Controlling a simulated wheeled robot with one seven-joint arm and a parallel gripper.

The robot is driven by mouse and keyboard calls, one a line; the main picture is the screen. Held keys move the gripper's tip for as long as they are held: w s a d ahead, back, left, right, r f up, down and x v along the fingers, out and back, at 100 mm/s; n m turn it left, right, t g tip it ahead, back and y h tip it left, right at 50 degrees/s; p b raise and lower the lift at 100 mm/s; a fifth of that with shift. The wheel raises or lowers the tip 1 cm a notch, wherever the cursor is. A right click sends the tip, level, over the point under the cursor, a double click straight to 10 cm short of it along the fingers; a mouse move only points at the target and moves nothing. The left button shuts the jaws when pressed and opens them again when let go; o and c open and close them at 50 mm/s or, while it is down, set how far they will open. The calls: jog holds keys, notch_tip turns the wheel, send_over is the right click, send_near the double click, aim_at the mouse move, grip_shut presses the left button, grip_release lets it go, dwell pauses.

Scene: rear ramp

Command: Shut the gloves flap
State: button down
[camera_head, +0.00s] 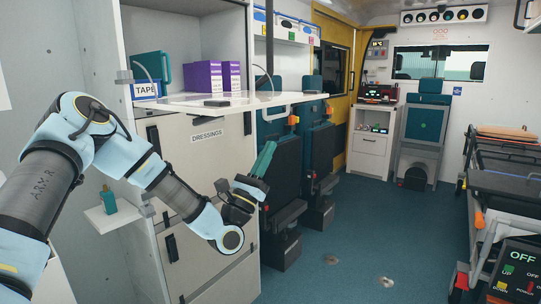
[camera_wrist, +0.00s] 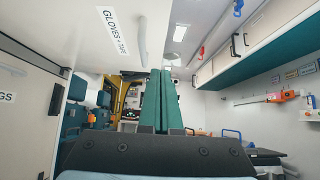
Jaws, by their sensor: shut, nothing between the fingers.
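The gloves flap (camera_head: 280,101) is a white panel standing open, out level from the upper cabinet compartment. In the wrist view the flap (camera_wrist: 88,22) is overhead; its underside carries the label "GLOVES + TAPE" and a pale bar handle (camera_wrist: 142,40). My gripper (camera_head: 267,151) has green fingers held together with nothing between them. It is below the flap, in front of the dressings panel, fingers pointing up. The fingers also show in the wrist view (camera_wrist: 160,75). I see no contact with the flap.
The open compartment holds purple boxes (camera_head: 212,76), a teal binder (camera_head: 150,68) and a box labelled "TAPE" (camera_head: 146,90). The closed "DRESSINGS" panel (camera_head: 200,155) is below. Dark seats (camera_head: 284,180) stand behind my gripper, a stretcher (camera_head: 510,160) at right. The floor between (camera_head: 390,220) is clear.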

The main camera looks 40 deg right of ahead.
aim_at(276, 117)
jog(key=w+d+r+p, duration=0.1)
jog(key=d+r+p, duration=0.1)
jog(key=r, duration=0.6)
jog(key=shift+d, duration=0.9)
jog(key=shift+w+r+p, duration=0.1)
jog(key=shift+r+p, duration=0.1)
jog(key=shift+p, duration=0.15)
